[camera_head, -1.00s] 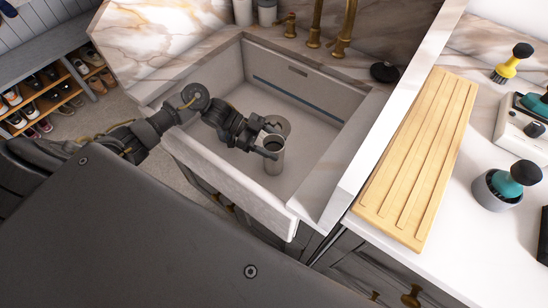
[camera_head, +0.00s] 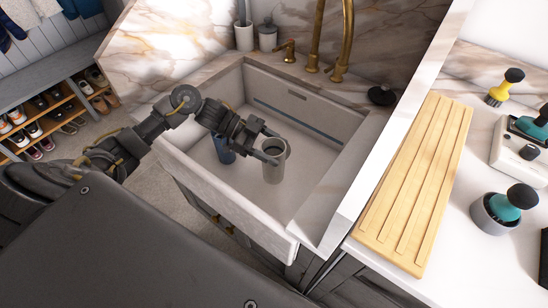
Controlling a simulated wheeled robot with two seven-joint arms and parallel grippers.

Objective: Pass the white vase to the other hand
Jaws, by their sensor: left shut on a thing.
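The white vase (camera_head: 273,172) looks like a pale grey, open-topped cylinder and stands roughly upright over the sink basin. My left gripper (camera_head: 271,152) reaches in from the left and is shut on the vase near its rim. Its fingers hide part of the vase's upper left side. I cannot tell whether the vase's base touches the basin floor. My right gripper is not in view.
The sink (camera_head: 215,212) has raised walls around the vase. A blue cup-like thing (camera_head: 223,152) stands in it, partly behind my left arm. Brass taps (camera_head: 345,40) rise at the back. A slatted wooden board (camera_head: 415,185) lies on the right counter.

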